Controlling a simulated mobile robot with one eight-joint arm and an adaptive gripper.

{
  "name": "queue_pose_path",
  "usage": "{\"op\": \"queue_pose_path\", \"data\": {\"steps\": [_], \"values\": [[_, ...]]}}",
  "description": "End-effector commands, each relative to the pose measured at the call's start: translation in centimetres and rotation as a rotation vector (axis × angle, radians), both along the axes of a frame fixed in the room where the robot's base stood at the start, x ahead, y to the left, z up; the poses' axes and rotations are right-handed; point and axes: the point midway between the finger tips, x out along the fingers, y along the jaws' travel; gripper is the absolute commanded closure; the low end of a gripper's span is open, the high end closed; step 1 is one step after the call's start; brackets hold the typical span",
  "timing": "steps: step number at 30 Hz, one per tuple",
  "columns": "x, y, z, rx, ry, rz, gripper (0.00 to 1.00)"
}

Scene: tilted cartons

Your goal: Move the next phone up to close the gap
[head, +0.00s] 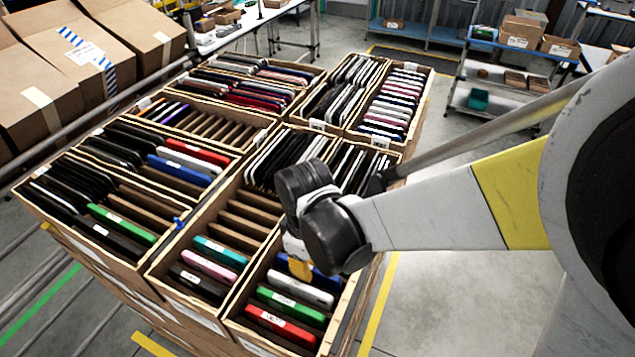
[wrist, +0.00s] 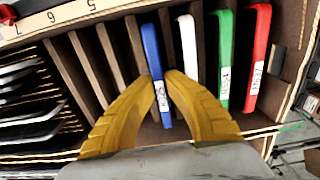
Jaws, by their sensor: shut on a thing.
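A blue phone (wrist: 153,60) with a white label stands on edge between cardboard dividers in the wrist view; in the head view it shows partly behind my gripper (head: 300,268). The yellow fingers of my gripper (wrist: 162,76) are closed on its near end, one on each side. To its right in the wrist view stand a white phone (wrist: 188,60), a green phone (wrist: 224,60) and a red phone (wrist: 257,60). To its left, several slots between dividers (wrist: 85,75) are empty. The blue phone's lower part is hidden in the slot.
The carton rim (wrist: 60,20) carries printed numbers. A neighbouring compartment (wrist: 25,105) holds dark phones at the left of the wrist view. In the head view, teal and pink phones (head: 208,259) stand in the adjoining carton, and full cartons (head: 395,100) lie behind.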

Motion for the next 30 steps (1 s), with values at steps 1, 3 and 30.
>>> {"op": "queue_pose_path", "data": {"steps": [1, 3, 30], "values": [[0.00, 0.00, -0.08, 0.000, 0.000, 0.000, 1.00], [0.00, 0.00, -0.16, 0.000, 0.000, 0.000, 1.00], [0.00, 0.00, -0.53, 0.000, 0.000, 0.000, 0.66]]}}
